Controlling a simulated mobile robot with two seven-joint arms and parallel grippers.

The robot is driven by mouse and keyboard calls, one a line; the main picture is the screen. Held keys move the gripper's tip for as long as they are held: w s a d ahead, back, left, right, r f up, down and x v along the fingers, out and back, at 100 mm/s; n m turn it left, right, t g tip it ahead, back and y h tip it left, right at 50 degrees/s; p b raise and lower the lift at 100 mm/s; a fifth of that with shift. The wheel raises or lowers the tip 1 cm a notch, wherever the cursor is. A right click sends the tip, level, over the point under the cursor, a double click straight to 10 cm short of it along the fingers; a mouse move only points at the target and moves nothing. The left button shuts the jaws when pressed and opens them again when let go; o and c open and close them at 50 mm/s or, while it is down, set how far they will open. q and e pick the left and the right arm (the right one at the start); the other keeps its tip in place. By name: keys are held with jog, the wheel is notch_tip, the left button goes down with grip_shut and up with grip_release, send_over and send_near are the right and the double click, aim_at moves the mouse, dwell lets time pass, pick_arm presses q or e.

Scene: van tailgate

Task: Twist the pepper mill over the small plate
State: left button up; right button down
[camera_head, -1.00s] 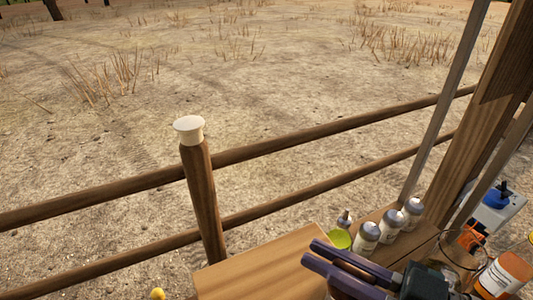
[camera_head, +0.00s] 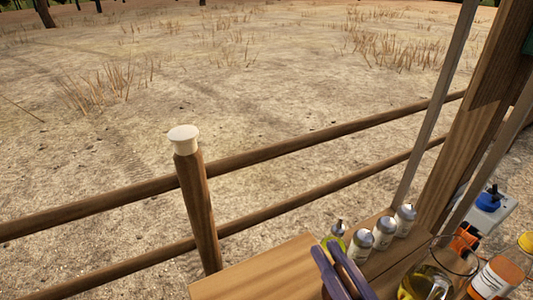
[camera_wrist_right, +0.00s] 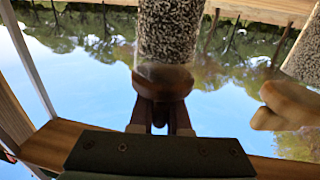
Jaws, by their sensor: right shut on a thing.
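In the right wrist view my right gripper (camera_wrist_right: 160,112) is shut on the rounded dark brown end of what looks like the pepper mill (camera_wrist_right: 164,82). A speckled cylinder continues from that brown end to the top edge of the wrist view. In the head view the mill is mostly hidden or out of frame. The small plate is not visible in either current view. My left gripper is not in view.
Several grey-capped shakers (camera_head: 384,233) stand behind and right of my gripper. A glass beaker of yellow liquid (camera_head: 425,283) and an orange-and-white jar (camera_head: 494,279) are at the lower right. A second speckled cylinder (camera_wrist_right: 303,62) shows in the wrist view. The board (camera_head: 250,275) is bare left of the gripper.

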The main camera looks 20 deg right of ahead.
jog(key=shift+h, duration=0.3)
jog(key=c, duration=0.9)
grip_release()
jog(key=shift+s+a+b, duration=0.15)
jog(key=shift+s+b, duration=0.1)
jog(key=shift+s, duration=1.4)
jog(key=shift+s+a+b, duration=0.15)
jog(key=shift+s+b, duration=0.15)
jog(key=shift+s, duration=1.3)
jog(key=shift+s+a+b, duration=0.15)
jog(key=shift+s+b, duration=0.1)
jog(key=shift+s, duration=1.4)
